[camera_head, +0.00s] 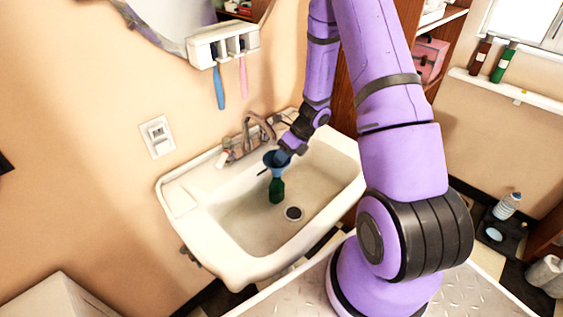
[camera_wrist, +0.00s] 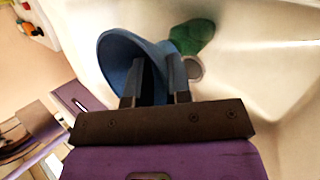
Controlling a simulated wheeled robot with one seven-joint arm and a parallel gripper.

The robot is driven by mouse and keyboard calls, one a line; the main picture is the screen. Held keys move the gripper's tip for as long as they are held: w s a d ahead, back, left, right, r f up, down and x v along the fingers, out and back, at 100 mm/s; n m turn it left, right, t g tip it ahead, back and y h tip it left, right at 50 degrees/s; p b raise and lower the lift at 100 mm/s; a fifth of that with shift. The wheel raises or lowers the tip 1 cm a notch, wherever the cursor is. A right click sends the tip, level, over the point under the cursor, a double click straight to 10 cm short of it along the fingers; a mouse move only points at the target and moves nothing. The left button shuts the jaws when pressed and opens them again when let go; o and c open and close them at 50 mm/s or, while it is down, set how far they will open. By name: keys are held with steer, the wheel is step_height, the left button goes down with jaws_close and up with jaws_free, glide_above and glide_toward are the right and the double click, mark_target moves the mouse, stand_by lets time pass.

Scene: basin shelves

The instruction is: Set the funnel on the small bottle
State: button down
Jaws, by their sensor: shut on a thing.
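A blue funnel (camera_head: 271,158) is in my gripper (camera_head: 286,155), over the sink basin. In the wrist view my gripper (camera_wrist: 158,88) is shut on the side of the funnel (camera_wrist: 118,56), whose wide mouth faces the camera. A small green bottle (camera_head: 276,189) stands in the basin directly below the funnel in the head view. In the wrist view the bottle (camera_wrist: 193,37) shows beyond the funnel, partly hidden by it. I cannot tell whether the funnel's spout touches or enters the bottle's neck.
The white sink (camera_head: 235,215) surrounds the bottle, with a drain (camera_head: 293,213) close by. A metal faucet (camera_head: 246,137) stands on the back rim near my gripper. A toothbrush holder (camera_head: 222,45) hangs on the wall above. The basin's right side is clear.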

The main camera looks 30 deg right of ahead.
steer(key=shift+f, duration=0.8)
steer(key=shift+a, duration=0.15)
steer(key=shift+f, duration=0.3)
steer(key=shift+s+f, duration=0.15)
steer(key=shift+f, duration=0.15)
steer(key=c, duration=1)
jaws_free()
steer(key=shift+f, duration=0.1)
steer(key=shift+c, duration=0.2)
steer(key=shift+r, duration=0.2)
